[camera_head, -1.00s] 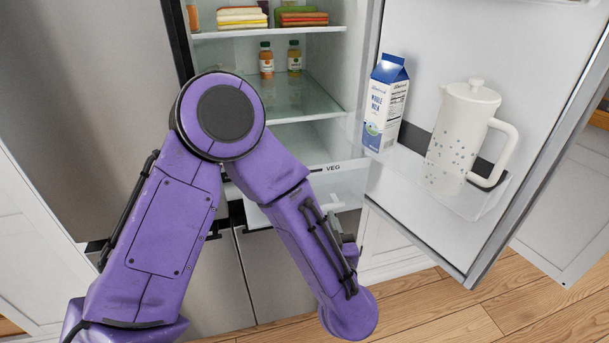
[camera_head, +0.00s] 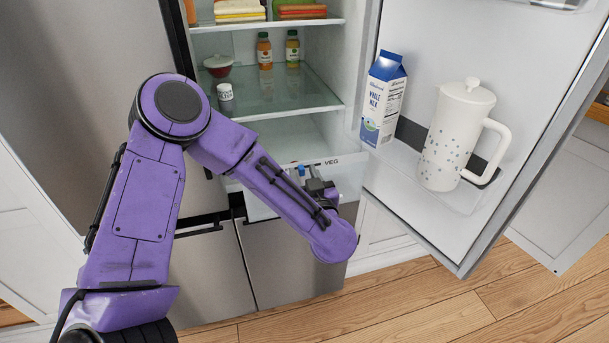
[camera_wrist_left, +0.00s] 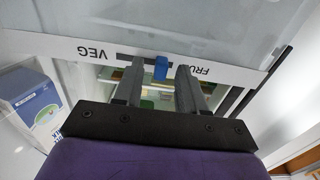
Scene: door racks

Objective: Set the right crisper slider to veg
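The right crisper drawer (camera_head: 345,178) has a white strip with a VEG label (camera_head: 332,162) at its right end. The small blue slider (camera_head: 301,170) shows left of that label. In the left wrist view the blue slider (camera_wrist_left: 160,68) sits between VEG (camera_wrist_left: 103,54) and a partly hidden FRU... label (camera_wrist_left: 199,70), with dark slot visible on its VEG side. My left gripper (camera_head: 308,180) is at the drawer front. Its two fingers (camera_wrist_left: 158,80) are apart, one on each side of the slider in the picture; I cannot tell whether either touches it. My right gripper is not in view.
The open fridge door (camera_head: 470,130) at the right holds a milk carton (camera_head: 383,100) and a white pitcher (camera_head: 455,140). Wooden floor lies below.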

